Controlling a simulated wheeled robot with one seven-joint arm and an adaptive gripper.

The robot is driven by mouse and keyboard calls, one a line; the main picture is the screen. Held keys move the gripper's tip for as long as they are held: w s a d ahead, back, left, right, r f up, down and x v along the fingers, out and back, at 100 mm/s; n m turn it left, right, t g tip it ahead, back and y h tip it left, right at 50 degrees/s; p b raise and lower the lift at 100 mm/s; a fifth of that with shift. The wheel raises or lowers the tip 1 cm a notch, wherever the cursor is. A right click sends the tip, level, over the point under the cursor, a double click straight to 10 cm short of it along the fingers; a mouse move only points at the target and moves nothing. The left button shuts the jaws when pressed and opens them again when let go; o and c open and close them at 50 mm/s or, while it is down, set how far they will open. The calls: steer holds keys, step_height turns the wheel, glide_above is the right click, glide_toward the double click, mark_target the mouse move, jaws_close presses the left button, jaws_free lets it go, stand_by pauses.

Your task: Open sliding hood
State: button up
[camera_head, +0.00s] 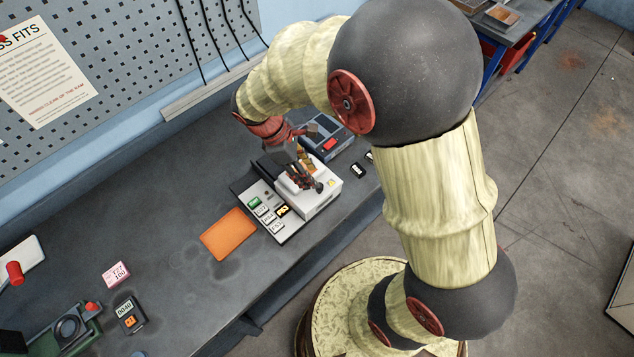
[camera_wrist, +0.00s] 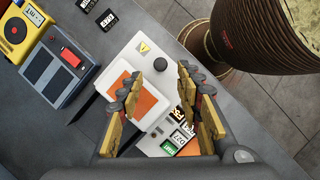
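The white hooded device (camera_head: 324,194) stands on the grey bench. Its white hood (camera_wrist: 118,76) has an orange panel and also shows in the wrist view. A dark round knob (camera_wrist: 158,65) is on the white body near the fingertips. Labelled cards (camera_head: 267,214) lie exposed on the device's near-left part; some also show between my fingers in the wrist view (camera_wrist: 178,139). My gripper (camera_head: 308,184) is over the hood, fingers pointing down. In the wrist view my gripper (camera_wrist: 160,78) is open with its two fingers well apart. I cannot tell whether either finger touches the hood.
An orange mat (camera_head: 228,234) lies to the left. A green instrument (camera_head: 70,328) is farther left.

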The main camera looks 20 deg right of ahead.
steer(key=x, duration=0.6)
steer(key=shift+s+f+b, duration=0.1)
steer(key=shift+f+b, duration=0.05)
steer(key=shift+b, duration=0.25)
steer(key=shift+c, duration=1.1)
jaws_close()
